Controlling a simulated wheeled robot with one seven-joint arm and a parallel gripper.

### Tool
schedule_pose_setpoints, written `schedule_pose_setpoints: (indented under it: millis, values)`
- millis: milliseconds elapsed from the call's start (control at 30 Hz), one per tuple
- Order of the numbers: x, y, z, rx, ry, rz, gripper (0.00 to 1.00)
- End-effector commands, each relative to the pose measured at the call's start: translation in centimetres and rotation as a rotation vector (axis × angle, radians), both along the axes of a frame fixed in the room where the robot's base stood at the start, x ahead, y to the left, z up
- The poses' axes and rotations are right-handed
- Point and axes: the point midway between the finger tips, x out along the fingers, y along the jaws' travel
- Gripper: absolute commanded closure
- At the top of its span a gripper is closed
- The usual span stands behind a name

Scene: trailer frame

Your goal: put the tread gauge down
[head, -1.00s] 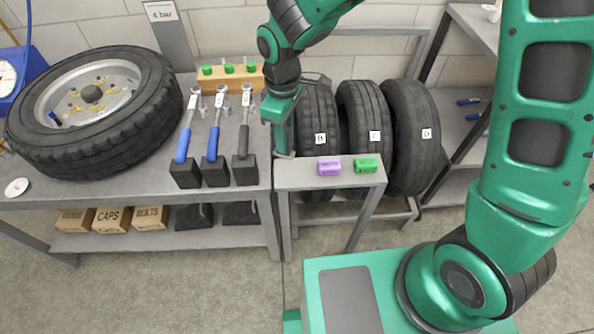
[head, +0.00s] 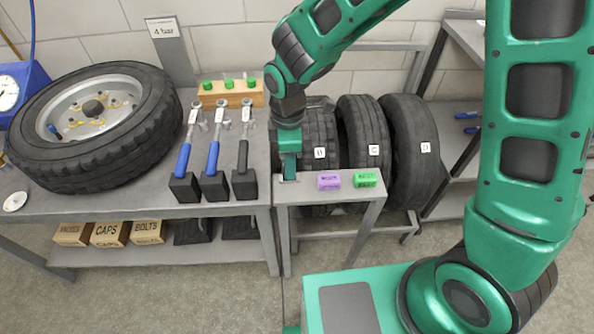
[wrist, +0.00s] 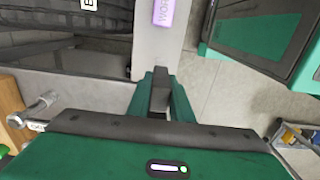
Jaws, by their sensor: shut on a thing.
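My gripper (head: 290,172) points down at the left end of the small grey side stand (head: 310,190). In the wrist view its green fingers (wrist: 160,98) are shut on a dark grey piece, the tread gauge (wrist: 159,92). The gauge is mostly hidden by the fingers in the head view. Its lower end is at or just above the stand's top; I cannot tell whether it touches. A purple block (head: 329,181) and a green block (head: 365,178) lie on the stand to the right of my gripper. The purple block also shows in the wrist view (wrist: 163,12).
Tyres stand on a rack (head: 412,222) behind the stand. The stand's top between gripper and purple block is bare.

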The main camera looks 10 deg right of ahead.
Motion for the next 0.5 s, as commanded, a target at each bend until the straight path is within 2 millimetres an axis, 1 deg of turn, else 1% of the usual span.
schedule_pose_setpoints:
  millis: [100,267,500]
  values:
    - [0.7,-0.8,-0.7,0.0,0.0,-0.002,1.0]
    - [0.9,-1.1,-1.3,0.0,0.001,0.0,1.0]
    - [0.8,-1.1,-4.4,-0.002,0.003,-0.001,1.0]
